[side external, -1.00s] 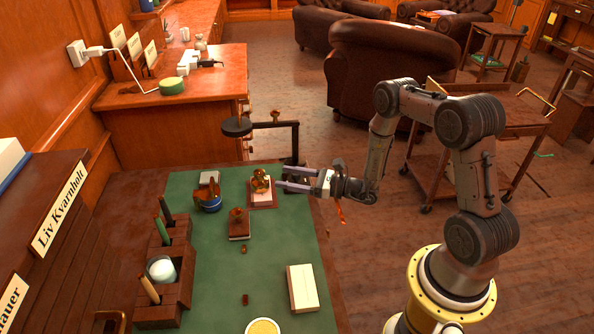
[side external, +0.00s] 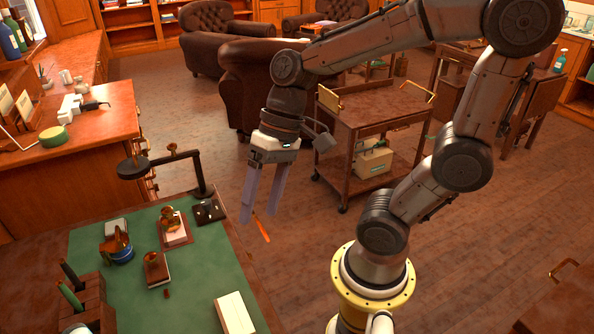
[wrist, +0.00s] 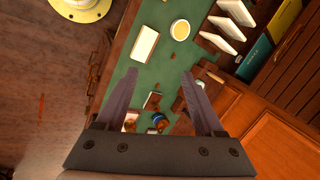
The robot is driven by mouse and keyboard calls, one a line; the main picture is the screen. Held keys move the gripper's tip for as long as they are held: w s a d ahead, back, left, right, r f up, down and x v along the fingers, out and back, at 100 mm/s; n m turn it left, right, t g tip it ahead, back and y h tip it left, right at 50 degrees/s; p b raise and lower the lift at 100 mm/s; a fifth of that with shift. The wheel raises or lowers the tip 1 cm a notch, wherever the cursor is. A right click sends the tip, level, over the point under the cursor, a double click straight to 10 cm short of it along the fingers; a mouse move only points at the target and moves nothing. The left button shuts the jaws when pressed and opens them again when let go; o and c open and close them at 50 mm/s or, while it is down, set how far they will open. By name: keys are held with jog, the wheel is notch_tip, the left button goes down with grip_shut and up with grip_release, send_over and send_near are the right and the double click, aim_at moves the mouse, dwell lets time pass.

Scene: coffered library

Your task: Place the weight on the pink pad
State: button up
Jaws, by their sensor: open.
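My gripper (side external: 260,216) is open and empty, pointing down beyond the right edge of the desk. In the wrist view my gripper (wrist: 158,84) shows its two fingers spread wide with nothing between them. A brass weight-like piece (side external: 168,215) stands on a small reddish pad (side external: 184,240) with a pale top, at the back of the green mat. A second brass piece (side external: 152,258) stands on a dark red block (side external: 160,278) nearer the front. I cannot tell for certain which brass piece is the weight, or which base is the pink pad. My gripper is apart from both.
A black stand (side external: 190,160) with a round disc rises behind the pads. A blue cup (side external: 122,254) and a pen holder (side external: 95,300) are at the left. A cream block (side external: 234,314) lies in front. A wooden cart (side external: 375,120) stands behind my gripper.

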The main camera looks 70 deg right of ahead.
jog(key=s+d+r+n+t+h, duration=0.3)
jog(key=s+d+n+t+h, duration=0.1)
jog(key=d, duration=0.2)
jog(key=shift+d+h, duration=0.2)
jog(key=shift+h, duration=0.1)
jog(key=shift+s, duration=0.1)
dwell(0.8)
